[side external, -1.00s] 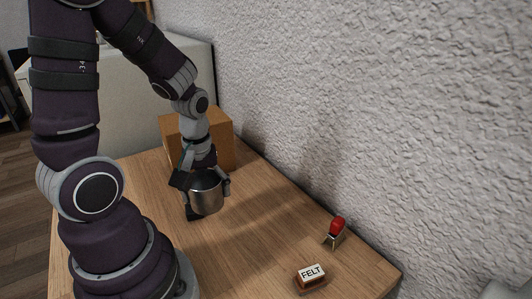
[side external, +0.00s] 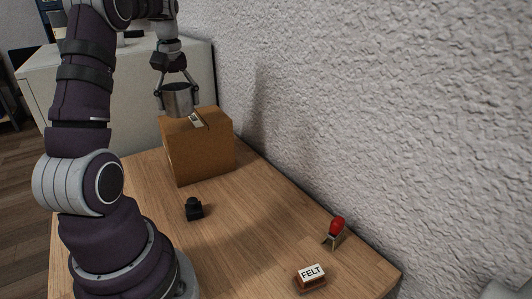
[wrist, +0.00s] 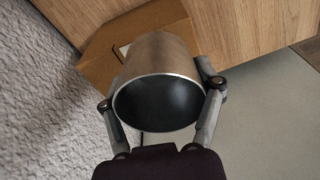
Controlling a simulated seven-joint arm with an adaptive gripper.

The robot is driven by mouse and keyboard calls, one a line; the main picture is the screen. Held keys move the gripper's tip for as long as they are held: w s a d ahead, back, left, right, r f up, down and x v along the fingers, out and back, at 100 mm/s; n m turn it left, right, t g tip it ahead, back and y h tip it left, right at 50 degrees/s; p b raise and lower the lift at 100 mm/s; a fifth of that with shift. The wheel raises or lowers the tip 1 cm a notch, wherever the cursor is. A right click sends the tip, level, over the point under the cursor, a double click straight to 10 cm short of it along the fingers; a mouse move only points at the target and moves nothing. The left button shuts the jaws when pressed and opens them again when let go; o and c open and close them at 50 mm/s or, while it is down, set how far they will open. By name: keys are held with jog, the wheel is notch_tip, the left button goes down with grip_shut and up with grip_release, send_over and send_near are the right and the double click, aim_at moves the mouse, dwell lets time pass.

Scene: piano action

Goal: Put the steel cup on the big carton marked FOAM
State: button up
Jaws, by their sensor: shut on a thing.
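My gripper (side external: 177,88) is shut on the steel cup (side external: 178,101), with a finger on each side of it. The cup is over the top of the big brown carton (side external: 203,151), towards its far left part; I cannot tell whether its base touches the carton. A partly hidden white label (side external: 196,120) lies on the carton's top, its word not readable. In the wrist view the cup (wrist: 158,57) sits between the two fingers (wrist: 160,103), its dark open mouth facing the camera, and hides part of the carton (wrist: 100,57).
A small black object (side external: 194,208) stands on the wooden table (side external: 240,225) in front of the carton. A block marked FELT (side external: 311,276) and a red-topped item (side external: 336,230) are near the right edge. A rough wall (side external: 360,110) runs along the right.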

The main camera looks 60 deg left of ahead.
aim_at(184, 113)
jog(key=shift+w+a, duration=0.45)
jog(key=shift+a, duration=0.2)
jog(key=shift+w+a+f, duration=0.1)
jog(key=shift+f, duration=1.7)
jog(key=shift+f, duration=0.15)
jog(key=o, duration=1.2)
